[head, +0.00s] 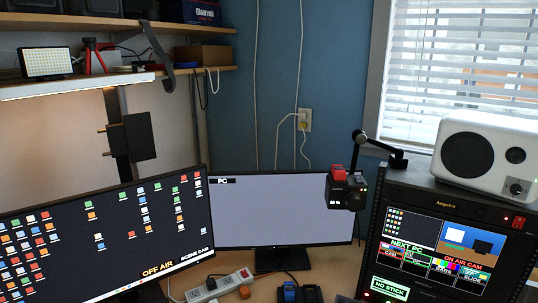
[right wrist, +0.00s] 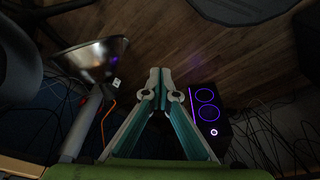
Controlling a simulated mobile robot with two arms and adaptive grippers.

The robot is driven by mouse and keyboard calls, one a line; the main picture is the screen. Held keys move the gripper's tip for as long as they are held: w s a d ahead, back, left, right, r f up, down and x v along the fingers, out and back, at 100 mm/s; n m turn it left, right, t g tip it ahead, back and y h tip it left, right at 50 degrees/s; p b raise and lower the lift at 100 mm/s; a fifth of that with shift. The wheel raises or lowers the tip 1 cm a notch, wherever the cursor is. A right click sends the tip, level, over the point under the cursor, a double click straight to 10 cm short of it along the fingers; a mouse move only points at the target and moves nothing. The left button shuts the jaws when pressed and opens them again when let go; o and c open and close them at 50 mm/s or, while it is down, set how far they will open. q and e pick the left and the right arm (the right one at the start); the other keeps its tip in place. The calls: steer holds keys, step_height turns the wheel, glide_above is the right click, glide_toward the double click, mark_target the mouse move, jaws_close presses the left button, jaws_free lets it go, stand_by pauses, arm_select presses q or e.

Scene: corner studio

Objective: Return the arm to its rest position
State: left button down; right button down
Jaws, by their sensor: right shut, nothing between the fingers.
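My right gripper (right wrist: 160,78) shows in the right wrist view, with its two teal fingers meeting at the tips. It is shut with nothing between the fingers. It points down towards a dark wooden floor (right wrist: 200,45) and touches nothing that I can see. Neither of my arms shows in the head view, and my left gripper is in no frame.
The head view shows a left monitor (head: 110,230), a PC monitor (head: 268,205), a power strip (head: 220,286), a camera on an arm (head: 347,190), a rack screen (head: 440,255) and a speaker (head: 480,155). Below my right gripper are a metal lamp shade (right wrist: 95,58), a computer tower (right wrist: 208,118) and loose cables.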

steer(key=s+d+f+g+b, duration=0.1)
steer(key=s+d+f+b, duration=0.2)
steer(key=s+f, duration=1.4)
step_height(320, 180, down, 5)
steer(key=shift+s+r+b, duration=0.2)
steer(key=shift+s+b, duration=0.05)
steer(key=shift+b, duration=0.3)
